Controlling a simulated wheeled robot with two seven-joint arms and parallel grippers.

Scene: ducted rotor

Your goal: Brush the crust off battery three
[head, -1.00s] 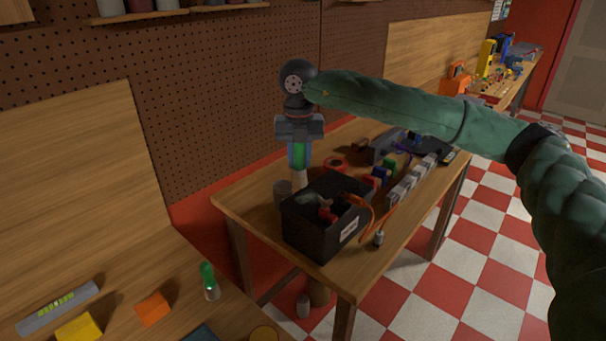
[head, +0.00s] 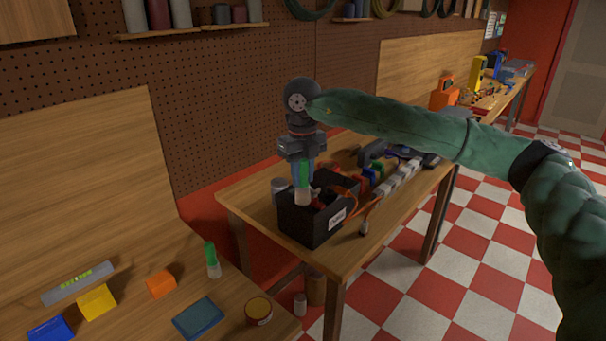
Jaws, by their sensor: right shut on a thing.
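My right gripper (head: 303,168) points down and is shut on a brush with a green handle (head: 304,174) and a pale tip (head: 302,197). The brush is upright. Its tip overlaps the left part of a black battery (head: 300,224) on the far table; I cannot tell whether it touches. The battery has a white label, too small to read, with red parts and orange leads on top. Part of its top is hidden behind the brush. I cannot make out the crust. My left gripper is out of view.
A grey can (head: 278,186) stands beside the battery. Red, blue and green blocks and a pale strip (head: 398,178) lie further back on the table (head: 262,216). The near bench holds a green-topped bottle (head: 212,262), coloured blocks and a round tin (head: 258,311).

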